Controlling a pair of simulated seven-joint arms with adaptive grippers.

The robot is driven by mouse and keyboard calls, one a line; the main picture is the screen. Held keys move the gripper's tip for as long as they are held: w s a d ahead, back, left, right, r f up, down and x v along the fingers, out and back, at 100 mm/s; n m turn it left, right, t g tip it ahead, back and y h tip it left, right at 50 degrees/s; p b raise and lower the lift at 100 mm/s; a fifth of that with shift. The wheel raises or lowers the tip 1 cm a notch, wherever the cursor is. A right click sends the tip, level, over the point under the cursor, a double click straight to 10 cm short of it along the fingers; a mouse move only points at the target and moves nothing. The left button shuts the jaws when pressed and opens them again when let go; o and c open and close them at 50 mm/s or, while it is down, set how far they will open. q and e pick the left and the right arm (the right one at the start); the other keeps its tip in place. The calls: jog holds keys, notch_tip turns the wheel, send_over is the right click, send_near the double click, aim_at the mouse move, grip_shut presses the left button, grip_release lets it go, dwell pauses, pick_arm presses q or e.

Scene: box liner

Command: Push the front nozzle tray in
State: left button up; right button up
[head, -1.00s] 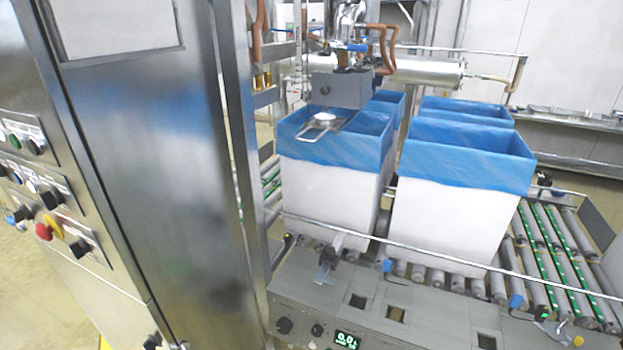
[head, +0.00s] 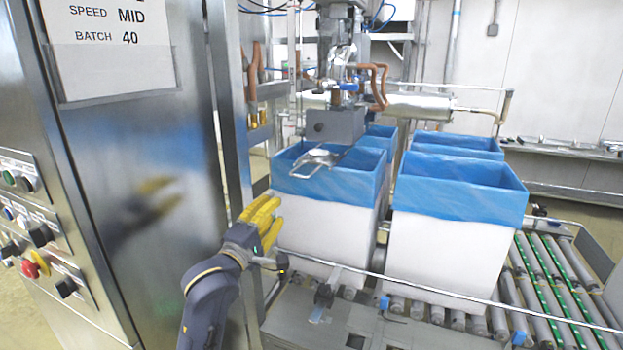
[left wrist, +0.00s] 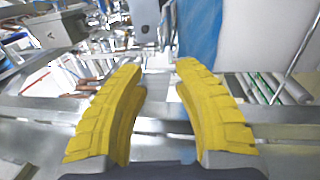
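The front nozzle tray (head: 315,158) is a small metal tray with a wire handle. It sticks out below the grey nozzle block (head: 335,125), over the near left box with a blue liner (head: 335,183). My left gripper (head: 262,218) has yellow fingers and is raised in front of that box's left side, below and left of the tray, touching neither. In the left wrist view the left gripper (left wrist: 160,75) has its fingers spread with nothing between them. My right gripper is not in view.
A steel cabinet (head: 150,200) with a button panel stands close on the left. A thin rail (head: 430,287) runs across in front of the boxes. A second lined box (head: 455,245) stands to the right on the roller conveyor (head: 560,280).

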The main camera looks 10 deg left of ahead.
pick_arm(q)
jog(key=x, duration=1.7)
jog(key=shift+c, duration=0.4)
grip_shut()
